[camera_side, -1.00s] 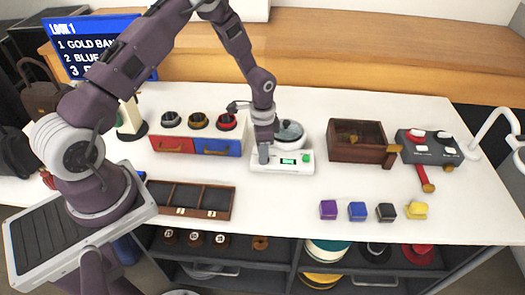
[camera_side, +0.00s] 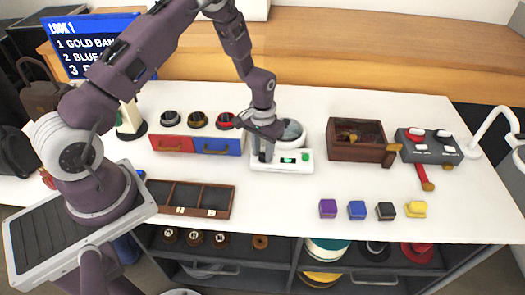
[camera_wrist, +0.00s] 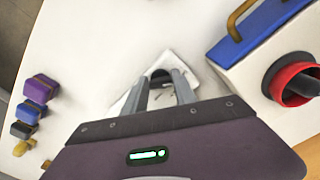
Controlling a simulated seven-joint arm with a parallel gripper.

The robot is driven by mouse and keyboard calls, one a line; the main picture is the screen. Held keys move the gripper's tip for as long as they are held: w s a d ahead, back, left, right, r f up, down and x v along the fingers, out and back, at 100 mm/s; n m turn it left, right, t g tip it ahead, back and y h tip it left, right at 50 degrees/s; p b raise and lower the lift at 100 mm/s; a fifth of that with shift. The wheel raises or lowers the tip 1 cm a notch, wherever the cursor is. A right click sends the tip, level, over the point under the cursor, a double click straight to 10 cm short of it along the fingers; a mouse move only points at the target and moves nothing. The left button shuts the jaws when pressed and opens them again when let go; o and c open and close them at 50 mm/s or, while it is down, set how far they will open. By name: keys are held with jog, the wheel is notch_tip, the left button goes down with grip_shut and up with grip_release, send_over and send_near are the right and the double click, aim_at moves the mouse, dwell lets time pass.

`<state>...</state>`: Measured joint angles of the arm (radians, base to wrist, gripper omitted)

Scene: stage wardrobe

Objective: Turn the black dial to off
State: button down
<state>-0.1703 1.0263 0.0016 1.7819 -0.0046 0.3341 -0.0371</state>
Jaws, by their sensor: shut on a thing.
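The black dial (camera_wrist: 159,73) shows as a dark round shape between my fingertips in the wrist view, partly covered by them. It sits on the left part of a white appliance base (camera_side: 301,166) with a small green display. In the side view my gripper hides the dial, and I cannot read its setting. My gripper (camera_wrist: 162,84) points down and is shut on the dial; it also shows in the side view (camera_side: 266,155).
A white pot with a glass lid (camera_side: 293,133) stands right behind my gripper. To the left are red and blue drawers (camera_side: 218,147) with hats on top. A wooden box (camera_side: 345,150) is to the right. Several coloured blocks (camera_side: 357,211) lie near the front edge.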

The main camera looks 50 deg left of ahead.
aim_at(263, 154)
jog(key=shift+w+n, duration=0.1)
jog(key=shift+n, duration=0.3)
jog(key=c, duration=1)
grip_release()
notch_tip(263, 154, up, 7)
jog(key=shift+r, duration=0.1)
